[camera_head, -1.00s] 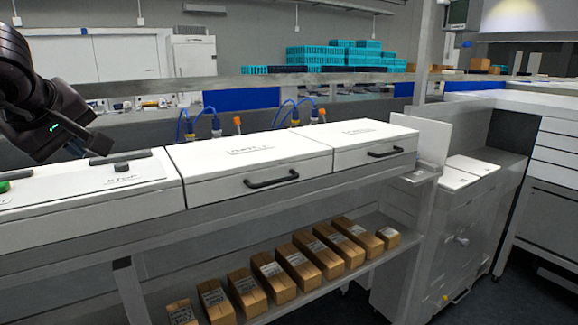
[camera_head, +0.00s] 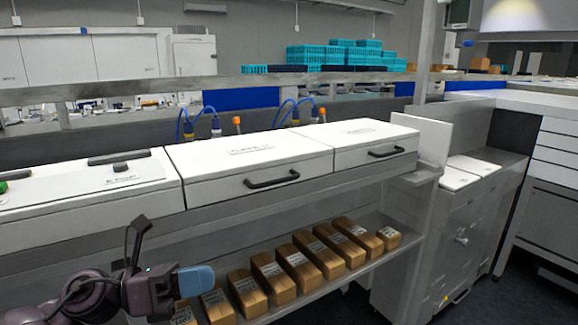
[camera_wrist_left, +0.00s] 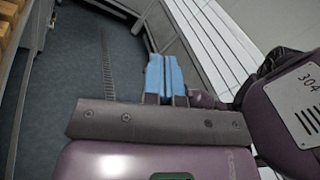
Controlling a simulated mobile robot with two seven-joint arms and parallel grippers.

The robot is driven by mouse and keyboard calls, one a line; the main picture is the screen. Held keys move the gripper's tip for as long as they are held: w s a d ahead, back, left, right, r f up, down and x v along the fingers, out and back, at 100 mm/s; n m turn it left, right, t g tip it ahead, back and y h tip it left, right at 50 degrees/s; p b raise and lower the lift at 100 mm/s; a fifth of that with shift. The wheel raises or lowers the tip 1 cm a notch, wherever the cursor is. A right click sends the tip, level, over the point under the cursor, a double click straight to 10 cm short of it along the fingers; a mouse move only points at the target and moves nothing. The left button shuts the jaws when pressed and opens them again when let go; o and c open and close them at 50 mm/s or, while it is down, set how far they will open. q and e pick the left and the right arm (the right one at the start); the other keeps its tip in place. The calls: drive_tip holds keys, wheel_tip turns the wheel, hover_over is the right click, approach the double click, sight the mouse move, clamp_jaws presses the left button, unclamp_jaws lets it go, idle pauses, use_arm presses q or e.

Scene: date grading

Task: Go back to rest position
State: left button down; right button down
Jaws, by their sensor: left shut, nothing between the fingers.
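My left gripper (camera_head: 196,280) is at the lower left of the head view, in front of the bench and over the left end of the shelf of boxes. Its blue fingers point right. In the left wrist view the blue fingers (camera_wrist_left: 164,76) lie side by side, shut with nothing between them, above the dark floor. My right gripper does not show in either view.
The white bench machine (camera_head: 248,165) has lids with black handles. Several cardboard boxes (camera_head: 299,268) stand on the lower shelf (camera_head: 372,246). A grey cabinet (camera_head: 455,230) stands at right. Dark floor (camera_wrist_left: 75,75) lies clear below the gripper.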

use_arm(q)
drive_tip(key=a+f+n+t+y, duration=0.55)
drive_tip(key=f+n+t, duration=0.2)
drive_tip(key=n, duration=0.75)
drive_tip(key=a+f+n+t+y, duration=0.4)
drive_tip(key=f+n+t+y, duration=0.4)
drive_tip(key=n, duration=0.7)
drive_tip(key=s+a+f+n+g+y, duration=0.2)
drive_tip(key=s+f+n+g, duration=0.2)
drive_tip(key=s+f+n, duration=0.3)
drive_tip(key=s+a+f+n+g+y, duration=0.2)
drive_tip(key=s+f+n, duration=0.5)
drive_tip(key=f, duration=0.6)
drive_tip(key=shift+s+a+f+n+g+y, duration=0.25)
drive_tip(key=shift+s+n+g+y, duration=0.2)
drive_tip(key=shift+g, duration=0.6)
drive_tip(key=shift+s, duration=0.1)
